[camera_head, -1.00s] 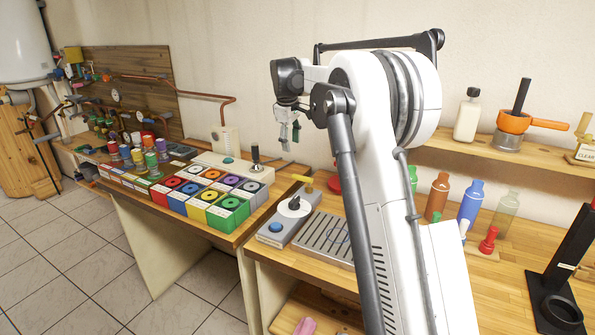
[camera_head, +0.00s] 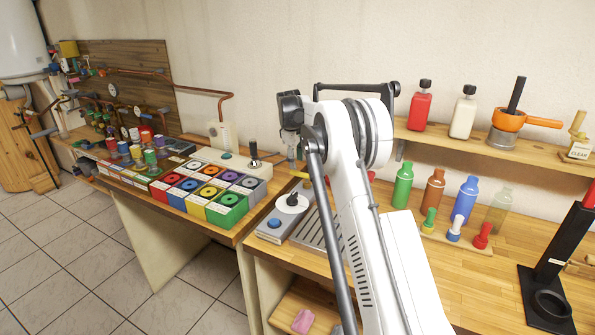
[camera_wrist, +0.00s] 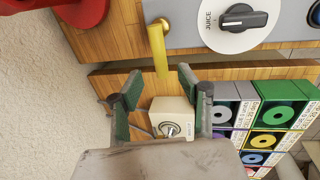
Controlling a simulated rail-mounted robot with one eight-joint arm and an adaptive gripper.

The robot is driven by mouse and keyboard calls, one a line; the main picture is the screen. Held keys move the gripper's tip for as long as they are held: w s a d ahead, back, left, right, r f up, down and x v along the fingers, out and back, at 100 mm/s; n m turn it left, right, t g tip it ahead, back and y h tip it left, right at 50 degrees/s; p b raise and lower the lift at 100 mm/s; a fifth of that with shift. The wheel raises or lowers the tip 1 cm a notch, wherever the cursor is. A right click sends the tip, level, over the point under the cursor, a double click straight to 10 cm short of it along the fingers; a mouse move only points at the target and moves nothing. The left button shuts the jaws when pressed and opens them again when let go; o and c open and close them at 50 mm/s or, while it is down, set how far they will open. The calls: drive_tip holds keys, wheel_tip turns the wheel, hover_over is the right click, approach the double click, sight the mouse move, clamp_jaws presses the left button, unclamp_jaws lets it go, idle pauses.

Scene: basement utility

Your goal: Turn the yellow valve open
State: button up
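In the wrist view, my gripper (camera_wrist: 158,84) is open, with its two green-padded fingers apart and nothing between them. A yellow bar-shaped piece on a brass fitting (camera_wrist: 159,48) sticks out from the grey JUICE panel, just past the fingertips and not touching them. It shows small beside the panel in the head view (camera_head: 300,174). I cannot tell whether it is the valve. In the head view, my gripper (camera_head: 291,148) hangs above the gap between the benches, partly hard to make out. The pipe board (camera_head: 120,85) at far left carries small coloured handles, with a yellow part (camera_head: 68,48) at its top left.
A black dial (camera_wrist: 246,18) sits on the JUICE panel. Coloured boxes (camera_head: 206,190) and a beige unit with a black lever (camera_head: 253,152) cover the left bench. Bottles (camera_head: 433,188) stand on the right bench. Tiled floor (camera_head: 80,255) is clear at left.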

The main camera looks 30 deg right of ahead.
sight(298, 172)
drive_tip(key=shift+w+d+f+p, duration=0.1)
drive_tip(key=shift+d+f, duration=0.05)
drive_tip(key=shift+f, duration=0.75)
drive_tip(key=shift+w+d+f+p, duration=0.1)
drive_tip(key=shift+w+d+f, duration=0.05)
drive_tip(key=shift+f, duration=0.75)
drive_tip(key=shift+w+d+f+p, duration=0.1)
drive_tip(key=shift+d+f, duration=0.05)
drive_tip(key=shift+f, duration=0.75)
clamp_jaws()
